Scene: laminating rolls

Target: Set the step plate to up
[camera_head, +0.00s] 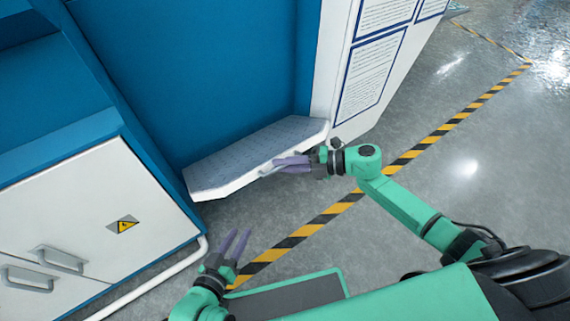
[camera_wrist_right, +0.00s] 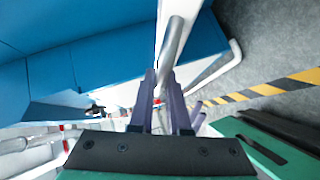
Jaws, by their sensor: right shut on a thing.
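The step plate (camera_head: 235,155) is a pale, dotted panel with a white front edge, seen in the head view against the blue machine front. It looks tilted in the picture; its exact angle is hard to tell. My right gripper (camera_head: 277,162) is at the plate's front edge, right of its middle. In the right wrist view, the fingers (camera_wrist_right: 160,92) are close together on a grey bar (camera_wrist_right: 171,45), which looks like the plate's handle. The fingers hide part of it. My left gripper (camera_head: 239,236) is low in the head view, with its fingers apart and empty, off the plate.
A white cabinet (camera_head: 75,225) with handles and a yellow warning sign (camera_head: 122,226) stands at left. A white panel with printed sheets (camera_head: 372,70) stands right of the plate. A yellow-black floor stripe (camera_head: 330,213) crosses the grey floor, which is open at right.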

